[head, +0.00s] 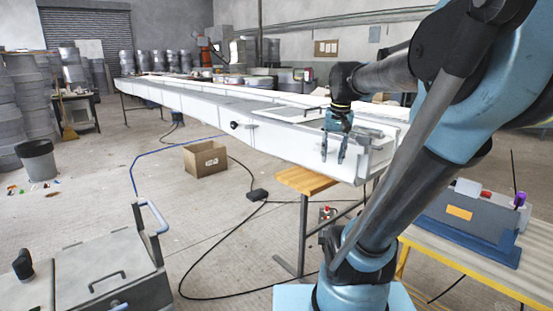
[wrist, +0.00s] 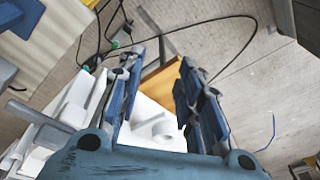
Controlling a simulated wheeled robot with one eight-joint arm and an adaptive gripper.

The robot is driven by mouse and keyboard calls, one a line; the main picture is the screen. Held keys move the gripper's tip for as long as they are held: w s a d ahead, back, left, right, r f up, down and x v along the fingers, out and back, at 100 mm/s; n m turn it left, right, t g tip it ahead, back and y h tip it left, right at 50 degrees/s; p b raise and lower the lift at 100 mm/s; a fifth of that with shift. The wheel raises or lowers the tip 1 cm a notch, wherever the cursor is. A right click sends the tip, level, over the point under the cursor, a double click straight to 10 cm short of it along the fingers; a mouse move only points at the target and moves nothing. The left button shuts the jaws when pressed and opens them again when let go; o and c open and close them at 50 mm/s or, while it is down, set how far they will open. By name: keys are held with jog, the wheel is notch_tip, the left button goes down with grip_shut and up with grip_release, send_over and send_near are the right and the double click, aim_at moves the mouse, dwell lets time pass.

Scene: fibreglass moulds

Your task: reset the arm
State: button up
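My gripper (head: 332,155) hangs at the end of my arm with its fingers pointing down, in front of the near end of the long white mould (head: 210,103). In the wrist view my gripper (wrist: 161,62) has its two blue fingers apart, with nothing held between them. White mould surfaces (wrist: 150,122) and a wooden tabletop show beyond the fingers. I cannot tell whether the fingers touch the mould; they look apart from it.
The wooden table (head: 305,180) stands below the gripper. A cardboard box (head: 205,159) and black cables lie on the floor. A grey cabinet (head: 105,265) stands front left, a bench with a grey-blue toolbox (head: 465,222) at right. A black bin (head: 37,160) is far left.

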jog(key=s+f+n, duration=0.2)
jog(key=s+f, duration=1.3)
jog(key=f, duration=0.3)
jog(key=shift+d+f, duration=0.15)
jog(key=shift+f, duration=0.05)
jog(key=shift+w+f, duration=0.2)
jog(key=shift+w, duration=0.2)
dwell(0.4)
